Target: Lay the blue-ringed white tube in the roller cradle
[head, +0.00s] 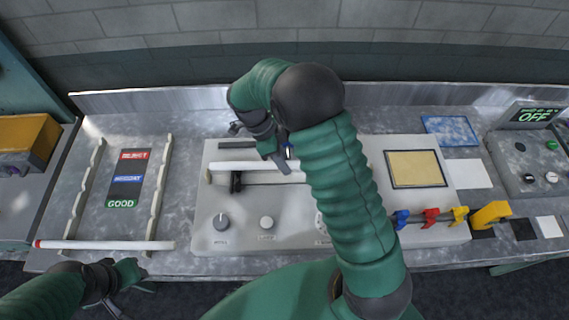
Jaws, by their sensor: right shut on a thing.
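A white tube (235,166) lies level across the roller cradle area on the pale console. Its right part is hidden behind my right gripper and arm, and I cannot tell if it rests on the rollers or is just above them. A small blue and white patch (289,152) shows beside the fingers, perhaps the blue ring. My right gripper (280,160) is shut on the white tube. My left gripper (125,298) is low at the left, off the table's front edge, apart from the tubes; its jaws are unclear.
A red-ended white tube (105,245) lies across the front of the left rack (158,190), near a REJECT/GOOD label board (126,180). The console (235,205) has knobs. Blue, red and yellow clips (430,218) stand at the right. A control box (530,160) reads OFF.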

